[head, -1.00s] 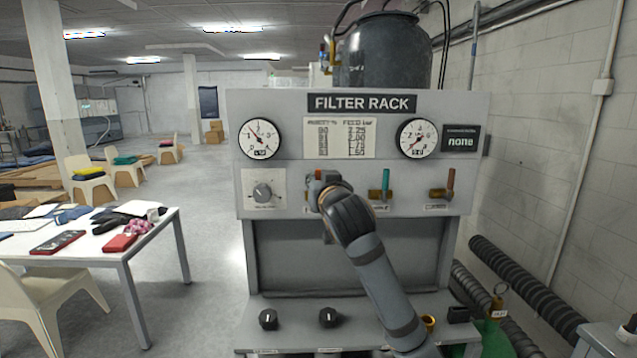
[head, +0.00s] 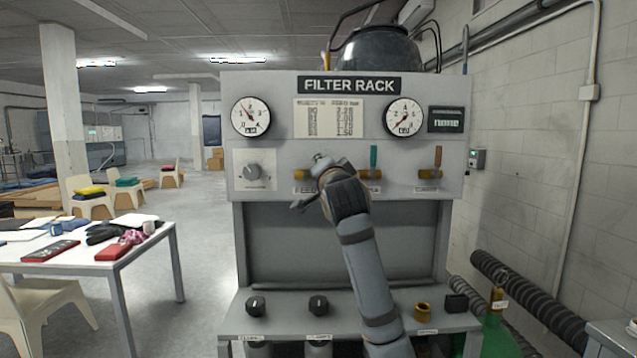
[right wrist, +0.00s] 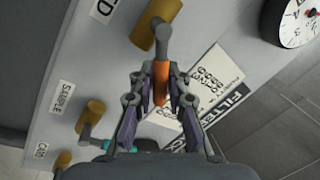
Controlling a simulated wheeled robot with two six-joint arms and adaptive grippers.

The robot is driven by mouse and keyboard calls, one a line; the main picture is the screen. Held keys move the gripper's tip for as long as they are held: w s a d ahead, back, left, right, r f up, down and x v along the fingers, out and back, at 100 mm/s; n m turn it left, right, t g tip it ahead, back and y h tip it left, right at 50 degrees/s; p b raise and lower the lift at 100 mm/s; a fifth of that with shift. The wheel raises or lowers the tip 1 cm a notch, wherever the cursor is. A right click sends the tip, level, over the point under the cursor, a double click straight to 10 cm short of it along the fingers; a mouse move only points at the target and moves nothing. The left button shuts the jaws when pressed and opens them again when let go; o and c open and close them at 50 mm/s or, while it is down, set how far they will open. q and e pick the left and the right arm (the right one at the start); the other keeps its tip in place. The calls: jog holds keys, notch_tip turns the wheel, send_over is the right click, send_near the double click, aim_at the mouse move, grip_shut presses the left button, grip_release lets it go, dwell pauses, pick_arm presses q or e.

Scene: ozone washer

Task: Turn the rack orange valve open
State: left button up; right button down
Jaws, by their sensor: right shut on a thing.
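The orange valve handle (right wrist: 160,83) is in the right wrist view, between the two fingers of my right gripper (right wrist: 158,92), which is shut on it. Its grey lever joins a brass valve body (right wrist: 156,22) beside a label ending in "ED". In the head view my right gripper (head: 318,183) is at the leftmost valve of the FILTER RACK (head: 345,250) and hides the orange handle. Part of that valve's brass body (head: 301,174) shows at its left. My left gripper is not in view.
A teal-handled valve (head: 373,160) and a red-brown-handled valve (head: 438,158) stand upright to the right. Two gauges (head: 250,117) (head: 404,117) sit above. Black knobs (head: 256,306) (head: 318,304) are on the lower ledge.

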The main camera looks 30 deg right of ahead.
jog(key=shift+s+d+f+m+g+h+b, duration=0.15)
jog(key=shift+f+m+h+b, duration=0.35)
jog(key=shift+m+b, duration=1.05)
jog(key=shift+d+f+m+g+h+b, duration=0.1)
jog(key=shift+f+m+h+b, duration=0.4)
jog(key=shift+m+b, duration=1)
jog(key=shift+s+d+f+m+g+h+b, duration=0.15)
jog(key=shift+f+m+b, duration=0.6)
jog(key=shift+m+b, duration=0.8)
jog(key=shift+w+h, duration=0.1)
jog(key=shift+h, duration=0.15)
jog(key=c, duration=1.3)
grip_release()
jog(key=shift+r, duration=0.1)
jog(key=v, duration=1.2)
